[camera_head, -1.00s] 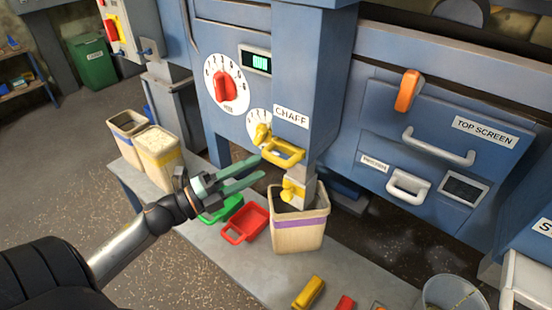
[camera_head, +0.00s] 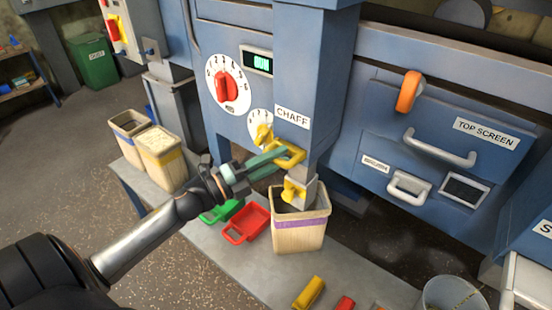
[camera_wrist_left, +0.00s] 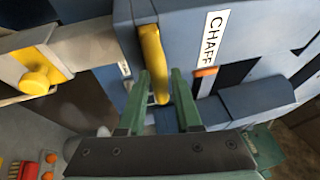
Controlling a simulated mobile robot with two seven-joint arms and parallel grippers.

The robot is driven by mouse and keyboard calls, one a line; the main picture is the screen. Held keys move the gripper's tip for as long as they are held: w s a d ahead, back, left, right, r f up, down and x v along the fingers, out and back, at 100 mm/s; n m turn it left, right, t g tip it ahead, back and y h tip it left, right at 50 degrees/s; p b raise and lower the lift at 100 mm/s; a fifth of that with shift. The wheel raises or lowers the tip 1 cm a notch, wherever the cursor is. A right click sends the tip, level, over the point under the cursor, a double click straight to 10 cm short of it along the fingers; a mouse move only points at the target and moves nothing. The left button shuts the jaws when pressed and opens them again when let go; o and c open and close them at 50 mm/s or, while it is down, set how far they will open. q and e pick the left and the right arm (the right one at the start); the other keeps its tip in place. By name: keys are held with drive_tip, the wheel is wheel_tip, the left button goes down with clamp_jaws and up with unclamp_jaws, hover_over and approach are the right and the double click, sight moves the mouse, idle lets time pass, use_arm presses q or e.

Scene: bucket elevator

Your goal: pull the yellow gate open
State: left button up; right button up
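The yellow gate handle (camera_head: 292,150) is a yellow loop on the blue chute (camera_head: 312,70), just below the CHAFF label. My left gripper (camera_head: 277,160) reaches it from the left, with its green fingertips at the handle. In the left wrist view the yellow handle (camera_wrist_left: 153,55) stands between the two fingers of my left gripper (camera_wrist_left: 161,78). The fingers are apart, with a gap visible beside the handle. I cannot tell whether either finger touches it. My right gripper is not in view.
A yellow knob (camera_head: 296,190) sits on the spout below the handle, above a bin with a purple band (camera_head: 298,235). Red (camera_head: 245,222) and green (camera_head: 221,211) scoops lie on the grey bench (camera_head: 262,268). The machine's blue front bounds the space behind the handle.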

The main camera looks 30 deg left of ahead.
use_arm(q)
clamp_jaws()
idle(1.0)
